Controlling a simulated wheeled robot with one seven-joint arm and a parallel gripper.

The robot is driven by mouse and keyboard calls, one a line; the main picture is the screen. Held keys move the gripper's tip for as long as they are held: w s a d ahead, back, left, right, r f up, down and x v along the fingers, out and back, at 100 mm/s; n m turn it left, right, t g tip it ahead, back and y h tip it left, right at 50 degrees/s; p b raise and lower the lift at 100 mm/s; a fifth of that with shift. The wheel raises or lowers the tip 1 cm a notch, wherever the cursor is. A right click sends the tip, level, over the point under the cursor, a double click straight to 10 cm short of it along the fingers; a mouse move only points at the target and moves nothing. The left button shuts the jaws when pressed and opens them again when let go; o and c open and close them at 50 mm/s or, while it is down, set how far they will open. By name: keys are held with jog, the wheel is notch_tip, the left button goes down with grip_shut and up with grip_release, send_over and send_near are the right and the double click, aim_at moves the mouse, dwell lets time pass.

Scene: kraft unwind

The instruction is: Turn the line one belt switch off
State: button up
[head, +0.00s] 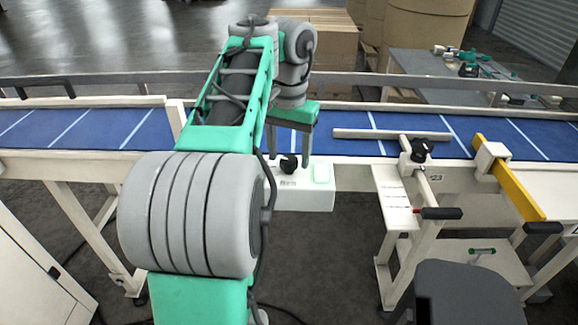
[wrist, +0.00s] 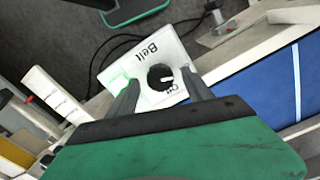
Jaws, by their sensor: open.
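The belt switch is a black round knob (head: 289,163) on a white box (head: 304,198) fixed to the near side of the conveyor. In the wrist view the knob (wrist: 160,77) carries a white mark, and the box (wrist: 146,58) reads "Belt", with a smaller, partly legible label beside the knob. A green lamp (head: 322,173) glows on the box; it also shows in the wrist view (wrist: 121,82), partly behind a finger. My gripper (head: 290,150) is open above the box. In the wrist view its fingers (wrist: 160,79) stand on either side of the knob, with gaps showing.
The blue conveyor belt (head: 85,128) runs across behind the box. To the right are a grey bar (head: 390,134), a clamp knob (head: 420,150), a yellow bar (head: 508,182) and a red-and-black handle (head: 438,213). Cardboard boxes and a tool table (head: 420,64) stand behind.

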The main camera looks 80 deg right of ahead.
jog(key=shift+f, duration=0.25)
jog(key=shift+c, duration=0.2)
grip_shut()
dwell(0.3)
jog(key=shift+m, duration=0.3)
jog(key=m, duration=1.3)
jog(key=shift+m, duration=0.3)
dwell(0.4)
